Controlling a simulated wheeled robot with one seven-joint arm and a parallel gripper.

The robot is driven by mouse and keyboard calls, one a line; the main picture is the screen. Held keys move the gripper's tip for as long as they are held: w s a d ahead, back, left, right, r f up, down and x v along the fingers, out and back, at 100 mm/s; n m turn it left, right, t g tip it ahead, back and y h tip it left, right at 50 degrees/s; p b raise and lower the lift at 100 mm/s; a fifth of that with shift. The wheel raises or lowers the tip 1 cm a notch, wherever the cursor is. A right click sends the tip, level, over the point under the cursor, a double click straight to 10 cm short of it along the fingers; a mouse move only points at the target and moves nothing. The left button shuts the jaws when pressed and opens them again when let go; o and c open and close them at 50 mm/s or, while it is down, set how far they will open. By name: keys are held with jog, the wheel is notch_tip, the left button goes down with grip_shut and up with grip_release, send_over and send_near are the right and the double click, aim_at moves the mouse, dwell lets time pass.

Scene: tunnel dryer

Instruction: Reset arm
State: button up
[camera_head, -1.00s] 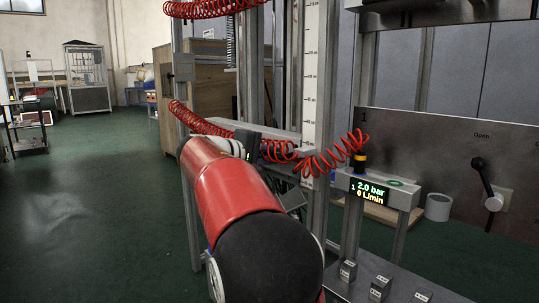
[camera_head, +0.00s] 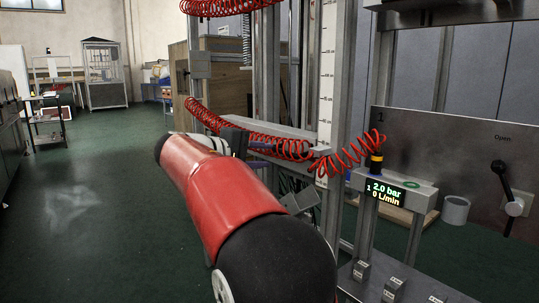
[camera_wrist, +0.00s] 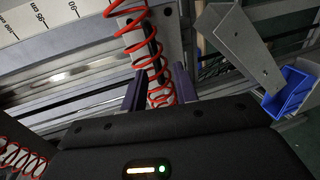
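A dark wrist part shows close to the coiled hose (camera_head: 250,135) at the frame.
A scale strip (camera_head: 327,75) stands on the frame. A pressure display (camera_head: 387,193) reads 2.0 bar and 0 L/min. A panel (camera_head: 450,150) has a black lever. A blue bin (camera_wrist: 290,92) lies right in the wrist view. Open green floor (camera_head: 90,215) lies left.

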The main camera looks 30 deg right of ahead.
dwell(0.5)
jog(key=s+a+f+t+y+p, duration=0.2)
jog(key=s+a+f+y+p, duration=0.3)
jog(key=s+a, duration=0.6)
jog(key=s+a+f+m+t+y+p, duration=0.1)
jog(key=s+a+f+t+y+p, duration=0.1)
jog(key=s+a+f+y+p, duration=0.3)
jog(key=s+a+f+y, duration=0.4)
jog(key=s+a+y, duration=0.1)
jog(key=s, duration=0.3)
jog(key=shift+s+a+f+t+y, duration=0.25)
jog(key=shift+s+a+t+y, duration=0.1)
jog(key=shift+a, duration=0.15)
jog(key=shift+d, duration=0.1)
